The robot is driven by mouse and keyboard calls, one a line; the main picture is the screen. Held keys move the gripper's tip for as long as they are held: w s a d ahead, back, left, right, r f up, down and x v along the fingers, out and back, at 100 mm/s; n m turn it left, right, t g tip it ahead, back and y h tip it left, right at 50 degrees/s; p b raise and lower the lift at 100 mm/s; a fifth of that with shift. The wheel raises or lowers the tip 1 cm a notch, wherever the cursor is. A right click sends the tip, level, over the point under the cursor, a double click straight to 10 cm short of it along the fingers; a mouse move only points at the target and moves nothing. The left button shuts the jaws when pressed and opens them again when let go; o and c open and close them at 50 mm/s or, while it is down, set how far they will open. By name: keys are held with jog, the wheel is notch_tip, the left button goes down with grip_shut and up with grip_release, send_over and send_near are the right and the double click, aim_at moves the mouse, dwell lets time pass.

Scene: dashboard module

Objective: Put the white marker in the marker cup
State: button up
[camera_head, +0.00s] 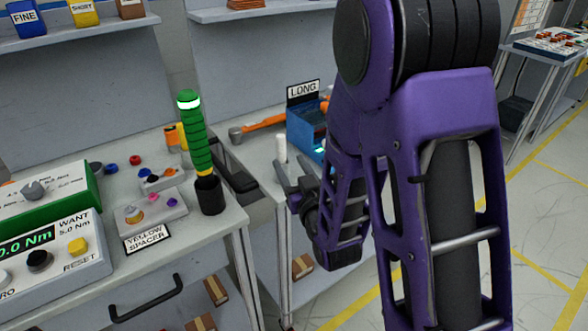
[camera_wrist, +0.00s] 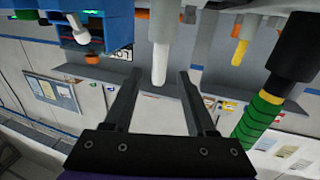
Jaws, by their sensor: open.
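The white marker (camera_head: 281,148) stands upright on the far bench, just beyond my gripper (camera_head: 291,170). My gripper is open and empty, its two fingers pointing at the marker. In the wrist view, which appears upside down, the white marker (camera_wrist: 160,62) shows in the gap between the two fingertips (camera_wrist: 158,76), with no visible contact; its depth is hard to tell. I cannot tell whether this is the marker cup.
A blue bin (camera_head: 302,132) labelled LONG stands close right of the marker. An orange-handled hammer (camera_head: 262,124) lies behind it. A green-sided control box (camera_head: 45,200) and a yellow spacer fixture (camera_head: 150,210) occupy the near bench. My arm hides the bench's right part.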

jog(key=shift+w+r+p, duration=0.1)
jog(key=shift+r+p, duration=0.2)
jog(key=shift+p, duration=0.9)
jog(key=p+v, duration=0.2)
jog(key=p, duration=0.5)
jog(key=shift+f, duration=0.2)
